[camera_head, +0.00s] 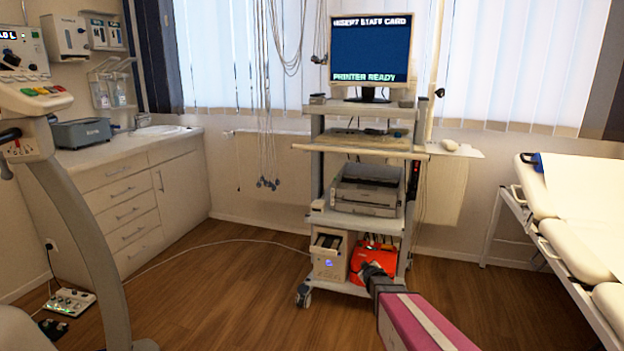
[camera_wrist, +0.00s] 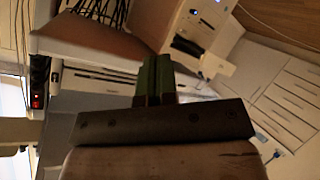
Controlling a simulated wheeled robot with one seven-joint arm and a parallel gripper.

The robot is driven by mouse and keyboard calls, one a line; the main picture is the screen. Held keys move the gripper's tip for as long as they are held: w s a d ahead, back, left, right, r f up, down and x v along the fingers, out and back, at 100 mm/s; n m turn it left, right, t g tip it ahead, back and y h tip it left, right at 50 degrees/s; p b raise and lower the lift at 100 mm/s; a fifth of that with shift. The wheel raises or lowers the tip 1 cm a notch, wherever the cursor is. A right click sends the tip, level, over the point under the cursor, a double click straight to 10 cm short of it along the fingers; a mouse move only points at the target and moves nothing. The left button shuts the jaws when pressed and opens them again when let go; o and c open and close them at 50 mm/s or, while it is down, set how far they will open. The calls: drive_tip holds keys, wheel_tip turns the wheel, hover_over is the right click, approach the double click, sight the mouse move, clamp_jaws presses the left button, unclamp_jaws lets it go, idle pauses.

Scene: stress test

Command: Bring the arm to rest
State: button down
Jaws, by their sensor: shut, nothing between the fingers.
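My arm (camera_head: 418,322), maroon with a pale stripe, reaches in from the bottom right in the head view. Its dark end, my gripper (camera_head: 368,268), shows in front of the lowest shelf of the wheeled cart (camera_head: 318,218). It overlaps an orange-red object (camera_head: 372,258) on that shelf; I cannot tell whether they touch. In the wrist view my gripper (camera_wrist: 156,62) has its two dark fingers together with nothing between them. The wrist view is tilted.
The cart carries a monitor (camera_head: 370,50), a printer (camera_head: 366,190) and a beige box (camera_head: 328,262). An examination bed (camera_head: 570,230) stands at right, a cabinet (camera_head: 130,200) at left. A cable (camera_head: 200,246) crosses the wooden floor. Floor is clear in front, left of my arm.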

drive_tip(key=s+a+r+m+g, duration=0.1)
drive_tip(key=s+g, duration=0.3)
drive_tip(key=s, duration=0.6)
drive_tip(key=s+a+r+m+g, duration=0.2)
drive_tip(key=s+r+m+g, duration=0.1)
drive_tip(key=s, duration=0.7)
drive_tip(key=s+a+r+m+g, duration=0.2)
drive_tip(key=s+g, duration=0.4)
drive_tip(key=s, duration=0.4)
wheel_tip(320, 180, up, 2)
drive_tip(key=shift+m, duration=0.6)
